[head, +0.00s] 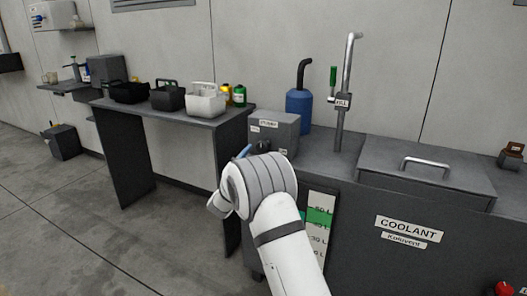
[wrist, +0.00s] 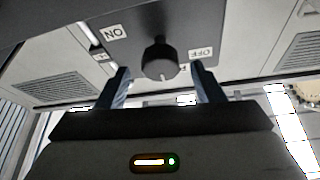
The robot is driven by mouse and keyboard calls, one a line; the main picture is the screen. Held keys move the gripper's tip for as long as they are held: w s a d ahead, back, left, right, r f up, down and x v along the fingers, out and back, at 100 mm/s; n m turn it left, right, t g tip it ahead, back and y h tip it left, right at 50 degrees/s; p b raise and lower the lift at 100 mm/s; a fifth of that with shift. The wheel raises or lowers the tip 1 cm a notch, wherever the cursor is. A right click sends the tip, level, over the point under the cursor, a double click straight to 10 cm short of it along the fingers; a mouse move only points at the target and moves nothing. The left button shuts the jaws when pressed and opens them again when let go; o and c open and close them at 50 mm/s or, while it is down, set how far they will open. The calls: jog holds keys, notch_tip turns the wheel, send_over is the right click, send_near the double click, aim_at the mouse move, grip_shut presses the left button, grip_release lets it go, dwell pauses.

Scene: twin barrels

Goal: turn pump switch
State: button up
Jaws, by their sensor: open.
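The pump switch is a dark round knob (wrist: 159,60) on a grey panel in the wrist view. An ON label (wrist: 114,33) is to its upper left and an OFF label (wrist: 201,53) to its right. A small pale mark shows on the knob's lower edge. My gripper (wrist: 161,70) is open, its two blue-grey fingers to the left and right of the knob, with gaps visible on both sides. I cannot tell whether the tips reach knob depth. In the head view, my wrist hides most of the gripper and the front of the grey labelled box (head: 285,128).
The box stands on the dark coolant cabinet (head: 345,210), beside a blue container (head: 299,110) and an upright metal spout (head: 345,90). A lidded hatch (head: 420,166) is to the right. A table (head: 215,119) with baskets and bottles is to the left.

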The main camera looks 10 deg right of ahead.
aim_at(261, 150)
jog(key=shift+x, duration=2)
jog(key=shift+c, duration=0.5)
